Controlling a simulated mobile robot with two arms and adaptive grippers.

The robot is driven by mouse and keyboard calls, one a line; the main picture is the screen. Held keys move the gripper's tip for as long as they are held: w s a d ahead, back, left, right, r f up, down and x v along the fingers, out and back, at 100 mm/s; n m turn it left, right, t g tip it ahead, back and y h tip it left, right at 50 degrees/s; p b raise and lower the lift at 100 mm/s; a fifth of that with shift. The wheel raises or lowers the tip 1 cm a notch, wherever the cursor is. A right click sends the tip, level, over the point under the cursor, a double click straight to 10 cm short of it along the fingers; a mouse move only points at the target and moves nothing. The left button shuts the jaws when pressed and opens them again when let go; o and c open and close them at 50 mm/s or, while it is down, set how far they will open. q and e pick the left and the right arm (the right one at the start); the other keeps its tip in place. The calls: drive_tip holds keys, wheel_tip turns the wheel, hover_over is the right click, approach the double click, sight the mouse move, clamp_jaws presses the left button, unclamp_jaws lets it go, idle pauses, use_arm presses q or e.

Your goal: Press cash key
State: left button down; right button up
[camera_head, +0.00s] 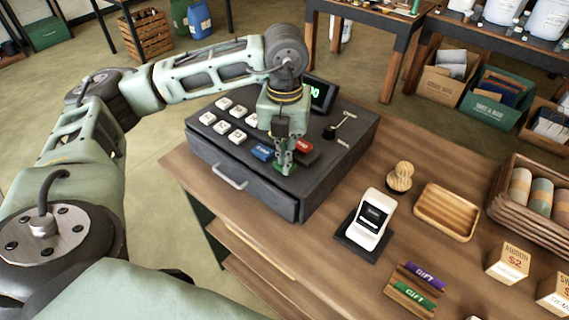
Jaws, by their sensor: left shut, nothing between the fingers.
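A dark grey cash register (205,160) stands on the wooden counter, with several white keys (237,136) on its sloped top. A blue key (262,152) and a red key (304,148) sit nearer its front right. My left gripper (286,168) is shut and empty, pointing down at the key panel between and just in front of the blue and red keys. It covers part of the panel, and I cannot tell whether its tips touch a key. The key lettering is too small to read. My right gripper is not in view.
The register's display (320,93) and a small lever (340,125) stand behind and right of the gripper. A white card terminal (371,222), a stamp (400,177), a wooden tray (446,212) and gift cards (418,285) are on the right counter.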

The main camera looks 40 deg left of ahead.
use_arm(q)
drive_tip(key=shift+f+b, duration=0.35)
drive_tip(key=shift+f, duration=0.05)
idle(0.4)
drive_tip(key=shift+r+p, duration=2.2)
drive_tip(key=shift+r, duration=1.35)
drive_tip(key=shift+s+f, duration=0.1)
